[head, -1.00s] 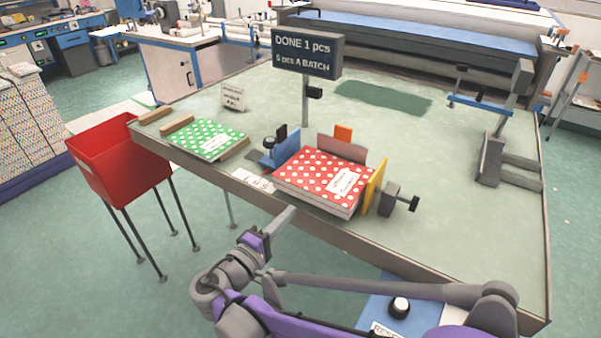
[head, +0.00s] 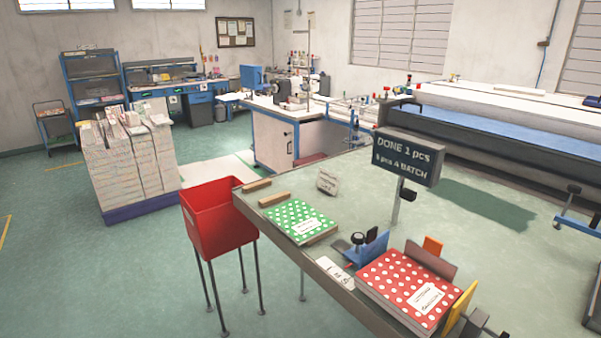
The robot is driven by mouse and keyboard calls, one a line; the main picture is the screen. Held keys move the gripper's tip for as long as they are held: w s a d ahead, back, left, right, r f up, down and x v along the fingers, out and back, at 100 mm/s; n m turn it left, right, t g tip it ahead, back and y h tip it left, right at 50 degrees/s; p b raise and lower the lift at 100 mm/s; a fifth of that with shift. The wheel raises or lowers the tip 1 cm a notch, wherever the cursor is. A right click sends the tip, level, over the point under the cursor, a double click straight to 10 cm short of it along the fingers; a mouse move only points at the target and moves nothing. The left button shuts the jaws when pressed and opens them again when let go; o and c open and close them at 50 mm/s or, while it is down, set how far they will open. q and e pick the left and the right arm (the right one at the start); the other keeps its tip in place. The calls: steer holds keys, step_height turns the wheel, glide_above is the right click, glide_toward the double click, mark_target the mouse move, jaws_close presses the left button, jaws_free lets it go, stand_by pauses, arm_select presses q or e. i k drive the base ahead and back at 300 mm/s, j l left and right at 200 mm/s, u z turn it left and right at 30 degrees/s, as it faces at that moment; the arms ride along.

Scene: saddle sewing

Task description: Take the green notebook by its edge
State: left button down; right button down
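The green notebook (head: 299,221), with white dots and a white label, lies flat near the table's left edge in the head view. Its far left side is beside a wooden strip (head: 275,199). Neither of my grippers shows in the head view.
A red polka-dot notebook (head: 395,283) sits right of it between blue, orange and yellow guides. A red bin (head: 217,220) on legs stands left of the table (head: 335,225). A small card (head: 327,181) stands behind the green notebook.

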mark_target(298, 220)
steer(key=i+j+z, duration=0.35)
steer(key=i+j, duration=0.15)
steer(key=j, duration=0.3)
steer(key=i+j+z, duration=0.2)
steer(key=j, duration=0.2)
